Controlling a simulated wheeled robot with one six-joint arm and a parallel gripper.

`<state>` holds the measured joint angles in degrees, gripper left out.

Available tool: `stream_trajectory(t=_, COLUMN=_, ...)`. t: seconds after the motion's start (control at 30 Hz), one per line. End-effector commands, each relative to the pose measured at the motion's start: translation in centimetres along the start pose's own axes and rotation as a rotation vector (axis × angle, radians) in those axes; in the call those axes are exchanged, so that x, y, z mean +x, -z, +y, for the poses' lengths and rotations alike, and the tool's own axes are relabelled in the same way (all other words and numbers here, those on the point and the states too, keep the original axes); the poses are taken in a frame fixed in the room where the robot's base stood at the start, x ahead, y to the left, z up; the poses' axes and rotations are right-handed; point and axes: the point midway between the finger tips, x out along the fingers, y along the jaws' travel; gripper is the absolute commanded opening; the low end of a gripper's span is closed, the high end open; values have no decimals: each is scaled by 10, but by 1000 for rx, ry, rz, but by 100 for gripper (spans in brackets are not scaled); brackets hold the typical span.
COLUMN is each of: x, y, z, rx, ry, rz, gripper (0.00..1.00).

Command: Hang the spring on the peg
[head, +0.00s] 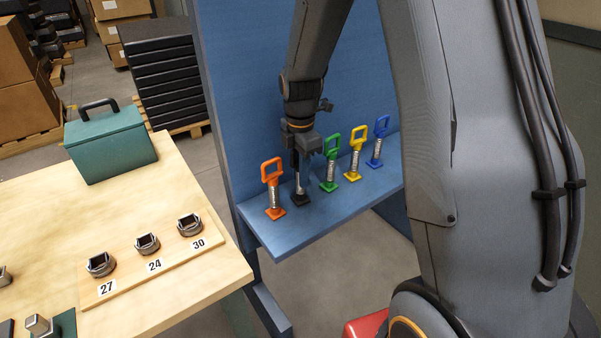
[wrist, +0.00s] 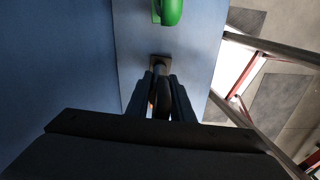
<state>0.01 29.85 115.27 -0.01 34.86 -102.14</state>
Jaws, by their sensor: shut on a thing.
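A spring (head: 299,184) with a black square base stands on a blue shelf, second from the left in a row of springs. My gripper (head: 300,168) is above it, pointing down, and hides its top in the head view. In the wrist view my gripper (wrist: 162,92) is shut on the spring's dark loop handle (wrist: 162,101), which lies between the two fingers. The spring's base (wrist: 160,60) still touches or sits very close to the shelf; I cannot tell which. I cannot make out a peg in either view.
Orange (head: 272,188), green (head: 331,163), yellow (head: 355,154) and blue (head: 378,142) looped springs stand on the shelf (head: 275,237) either side. A blue panel (head: 240,90) rises behind. A wooden table (head: 195,265) with numbered sockets and a green toolbox (head: 110,145) is at left.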

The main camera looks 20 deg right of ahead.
Motion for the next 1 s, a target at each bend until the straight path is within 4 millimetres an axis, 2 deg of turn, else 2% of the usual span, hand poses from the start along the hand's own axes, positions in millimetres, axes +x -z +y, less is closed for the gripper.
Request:
stream_trajectory(t=0.1, x=4, y=0, z=0, rx=0, ry=1, rz=0, gripper=0)
stream_trajectory(t=0.13, x=4, y=0, z=0, rx=0, ry=1, rz=0, gripper=24)
stream_trajectory(t=0.23, x=3, y=0, z=0, rx=0, ry=1, rz=0, gripper=39)
stream_trajectory(t=0.67, x=4, y=0, z=0, rx=0, ry=-1, rz=0, gripper=39)
stream_trajectory(t=1.0, x=-41, y=2, z=-2, rx=0, ry=-4, rz=-1, gripper=39)
